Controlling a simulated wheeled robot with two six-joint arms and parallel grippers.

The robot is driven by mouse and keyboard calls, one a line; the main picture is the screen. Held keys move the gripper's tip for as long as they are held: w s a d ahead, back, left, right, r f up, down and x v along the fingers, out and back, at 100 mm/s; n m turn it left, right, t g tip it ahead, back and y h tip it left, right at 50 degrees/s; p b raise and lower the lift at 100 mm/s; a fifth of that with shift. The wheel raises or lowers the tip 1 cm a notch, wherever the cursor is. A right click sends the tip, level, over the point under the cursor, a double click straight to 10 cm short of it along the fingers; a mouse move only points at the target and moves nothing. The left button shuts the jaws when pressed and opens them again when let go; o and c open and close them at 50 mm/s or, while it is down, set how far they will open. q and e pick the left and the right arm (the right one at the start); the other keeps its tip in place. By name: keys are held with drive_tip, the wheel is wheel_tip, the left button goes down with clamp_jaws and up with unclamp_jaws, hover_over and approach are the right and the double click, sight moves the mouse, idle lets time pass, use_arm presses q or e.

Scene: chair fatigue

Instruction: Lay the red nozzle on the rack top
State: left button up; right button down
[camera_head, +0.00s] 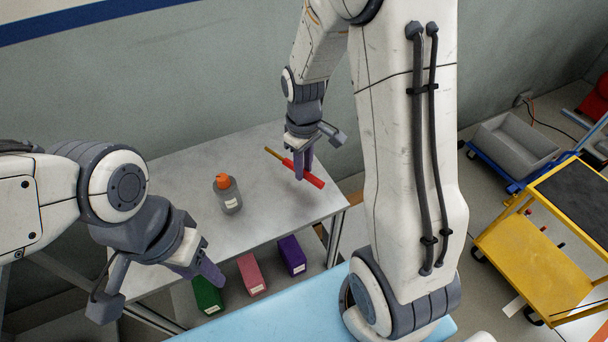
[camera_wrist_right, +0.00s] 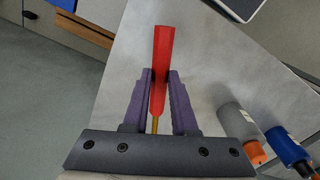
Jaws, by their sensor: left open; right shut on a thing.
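The red nozzle (camera_head: 312,178) has a red body and a thin brass-coloured rod. My right gripper (camera_head: 304,166) is shut on it, with the red end sticking out to the right and the rod to the left. In the right wrist view the nozzle (camera_wrist_right: 161,70) lies between the purple fingers of the right gripper (camera_wrist_right: 160,85). It is over the right part of the grey rack top (camera_head: 180,212); I cannot tell whether it touches. My left gripper (camera_head: 207,272) is open and empty at the rack's front edge, lower left.
A grey bottle with an orange cap (camera_head: 229,196) stands on the rack top; a blue bottle (camera_wrist_right: 286,146) shows in the wrist view. Green (camera_head: 207,294), pink (camera_head: 251,273) and purple (camera_head: 292,254) boxes sit on the lower shelf. A yellow cart (camera_head: 535,255) stands at right.

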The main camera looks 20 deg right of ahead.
drive_tip(key=shift+f, duration=1.95)
drive_tip(key=shift+f, duration=0.2)
drive_tip(key=c, duration=0.7)
unclamp_jaws()
drive_tip(key=shift+r, duration=0.1)
